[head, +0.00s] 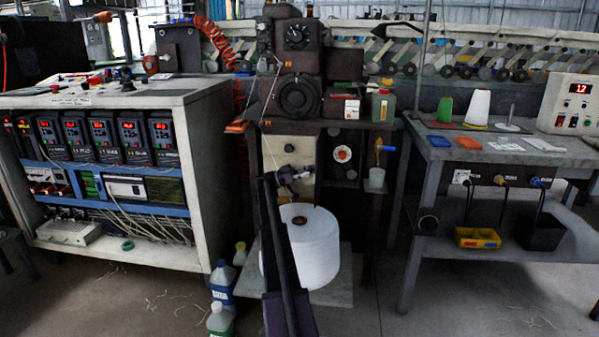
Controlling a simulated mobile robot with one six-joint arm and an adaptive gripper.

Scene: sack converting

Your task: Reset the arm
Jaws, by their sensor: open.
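My arm rises from the bottom middle of the head view, and its dark links pass in front of a large white spool (318,250). My gripper (306,173) is at the upper end of the arm, small and dark, in front of the cream panel of the central machine (297,95). It is open, and nothing shows between its fingers. The arm hides the left part of the spool.
A control cabinet (110,98) with lit displays stands left. A workbench (470,150) on the right bears a green cone (445,110), a white cone (478,107) and a display box (572,105). Bottles (222,283) stand on the floor. Floor at lower right is mostly clear.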

